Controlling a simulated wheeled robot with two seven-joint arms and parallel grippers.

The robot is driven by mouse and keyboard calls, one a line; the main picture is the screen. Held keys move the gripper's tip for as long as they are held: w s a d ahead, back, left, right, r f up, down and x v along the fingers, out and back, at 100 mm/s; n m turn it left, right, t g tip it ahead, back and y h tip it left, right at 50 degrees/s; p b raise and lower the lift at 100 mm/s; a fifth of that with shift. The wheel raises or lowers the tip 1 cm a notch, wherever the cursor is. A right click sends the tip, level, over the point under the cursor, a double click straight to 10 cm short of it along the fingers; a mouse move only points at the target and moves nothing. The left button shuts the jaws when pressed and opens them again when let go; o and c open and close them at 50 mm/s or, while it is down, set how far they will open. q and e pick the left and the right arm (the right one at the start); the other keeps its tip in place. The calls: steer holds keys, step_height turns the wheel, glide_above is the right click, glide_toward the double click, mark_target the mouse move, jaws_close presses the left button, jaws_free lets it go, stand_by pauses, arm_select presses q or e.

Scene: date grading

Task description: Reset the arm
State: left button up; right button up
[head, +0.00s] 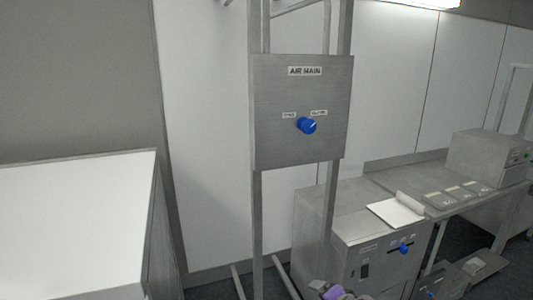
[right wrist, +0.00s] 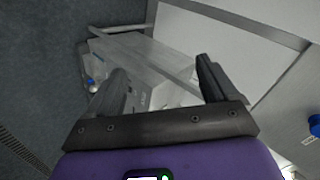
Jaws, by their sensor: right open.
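My right gripper (right wrist: 160,88) is open in the right wrist view, with its two dark fingers apart and nothing between them. Beyond the fingers is a grey metal cabinet, some distance away. In the head view only a purple and grey part of my arm shows at the bottom edge; the fingertips are not visible there. My left gripper is not in either view. A grey panel (head: 275,130) labelled AIR MAIN stands on a metal frame, with a blue knob (head: 307,125) on it. The knob also shows at the right edge of the right wrist view (right wrist: 315,124).
A metal cabinet (head: 385,238) with a smaller blue knob (head: 404,249) stands at lower right. A white-topped unit (head: 70,215) is at left. White wall panels close off the back.

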steer(key=s+a+f+n+g+b, duration=0.15)
steer(key=s+f, duration=0.35)
steer(key=f, duration=0.5)
steer(key=s+f+n+g+b, duration=0.1)
steer(key=s+f+g+b, duration=0.2)
steer(key=f, duration=0.8)
steer(key=s+a+f+n+g+b, duration=0.1)
steer(key=s+f+n+b, duration=0.1)
steer(key=s+f, duration=0.6)
steer(key=s+a+f+n+g+b, duration=0.1)
steer(key=s+a+f, duration=0.1)
steer(key=s+f, duration=0.4)
steer(key=s+a+f+n+g+b, duration=0.1)
steer(key=s+f+g+b, duration=0.1)
steer(key=s+f, duration=0.4)
step_height(320, 180, down, 2)
steer(key=shift+s+a+f+y, duration=0.1)
steer(key=shift+s+a+y, duration=0.2)
steer(key=shift+a+y, duration=0.1)
steer(key=shift+s+n+g, duration=0.25)
steer(key=shift+n, duration=0.1)
